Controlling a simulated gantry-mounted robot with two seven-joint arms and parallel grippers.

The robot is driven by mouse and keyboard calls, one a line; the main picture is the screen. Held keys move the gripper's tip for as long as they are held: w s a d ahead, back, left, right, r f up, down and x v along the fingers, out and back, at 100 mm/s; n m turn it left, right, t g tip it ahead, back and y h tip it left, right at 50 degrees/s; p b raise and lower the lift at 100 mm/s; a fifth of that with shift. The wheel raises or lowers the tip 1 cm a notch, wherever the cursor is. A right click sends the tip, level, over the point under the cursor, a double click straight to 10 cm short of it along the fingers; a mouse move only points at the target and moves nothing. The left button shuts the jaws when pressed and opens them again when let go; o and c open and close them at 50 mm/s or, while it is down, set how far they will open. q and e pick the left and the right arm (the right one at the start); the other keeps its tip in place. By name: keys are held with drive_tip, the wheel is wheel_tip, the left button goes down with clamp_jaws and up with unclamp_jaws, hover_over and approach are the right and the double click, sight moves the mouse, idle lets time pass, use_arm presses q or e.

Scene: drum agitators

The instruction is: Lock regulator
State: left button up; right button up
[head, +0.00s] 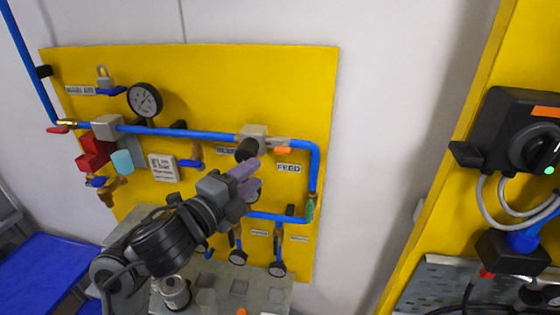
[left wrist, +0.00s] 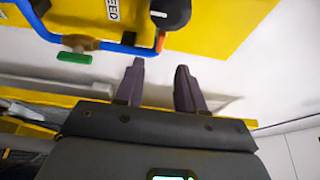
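What looks like the regulator is a grey block (head: 253,132) with a black knob (head: 246,150) on the blue pipe, beside the FEED label (head: 288,168). An orange piece (head: 283,150) sits just right of it. The knob (left wrist: 170,12) also shows at the top of the left wrist view, with the orange piece (left wrist: 160,40) beside it. My left gripper (head: 250,178) is open and empty, just below the knob in the head view. Its fingers (left wrist: 160,68) point toward the knob with a gap between them. My right gripper is not in view.
The yellow panel (head: 220,80) carries blue pipes, a gauge (head: 145,100), a grey padlock (head: 104,77) and red parts (head: 94,150). Small gauges and a grey ledge (head: 265,295) lie below. A second yellow panel with a black switch box (head: 505,120) stands at right.

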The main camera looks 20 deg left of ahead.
sight(281, 153)
use_arm(q)
drive_tip(key=x, duration=1)
drive_tip(key=shift+w+d+b, duration=0.1)
drive_tip(key=shift+w+b, duration=0.1)
drive_tip(key=shift+b, duration=0.2)
clamp_jaws()
